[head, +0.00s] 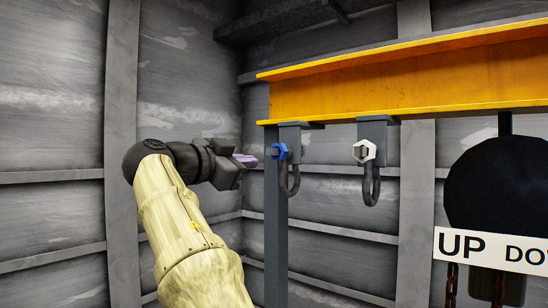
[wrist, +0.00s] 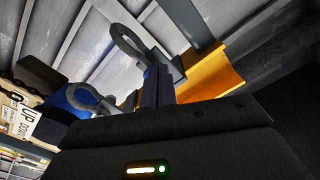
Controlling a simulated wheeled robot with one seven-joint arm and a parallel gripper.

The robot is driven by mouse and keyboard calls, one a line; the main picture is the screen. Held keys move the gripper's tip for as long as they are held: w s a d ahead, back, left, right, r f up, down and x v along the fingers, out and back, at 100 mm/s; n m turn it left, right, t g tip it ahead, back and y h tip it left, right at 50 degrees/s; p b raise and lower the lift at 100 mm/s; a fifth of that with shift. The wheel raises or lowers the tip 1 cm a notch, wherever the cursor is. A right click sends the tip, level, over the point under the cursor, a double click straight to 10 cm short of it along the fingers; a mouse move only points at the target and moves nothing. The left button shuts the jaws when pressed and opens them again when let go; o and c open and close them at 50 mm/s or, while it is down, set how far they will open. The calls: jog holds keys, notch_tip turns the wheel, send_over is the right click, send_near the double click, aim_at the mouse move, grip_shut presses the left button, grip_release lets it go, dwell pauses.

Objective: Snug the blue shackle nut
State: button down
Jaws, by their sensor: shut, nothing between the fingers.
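The blue shackle nut (head: 280,151) sits on the side of the left hanger under the yellow beam, with a dark shackle (head: 289,182) hanging beside it. My gripper (head: 248,160) is just left of the blue nut in the head view, apart from it, with a small gap. Its purple-grey fingers point right toward the nut and are shut on nothing. In the wrist view the shut fingers (wrist: 159,88) stand up in front of a grey shackle loop (wrist: 128,42).
A white nut (head: 364,151) and a second shackle (head: 371,187) hang to the right. The yellow beam (head: 390,92) runs above, with a grey post (head: 275,240) below its left end. A dark round body (head: 495,185) and an UP/DOWN sign (head: 490,250) are at right.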

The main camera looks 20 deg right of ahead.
jog(key=shift+v, duration=0.8)
jog(key=s+p, duration=0.1)
jog(key=p, duration=0.1)
jog(key=s+d+f+p, duration=0.1)
jog(key=s+p, duration=0.1)
jog(key=p, duration=0.1)
jog(key=shift+f+p, duration=0.2)
jog(key=shift+p, duration=0.1)
jog(key=shift+w, duration=0.1)
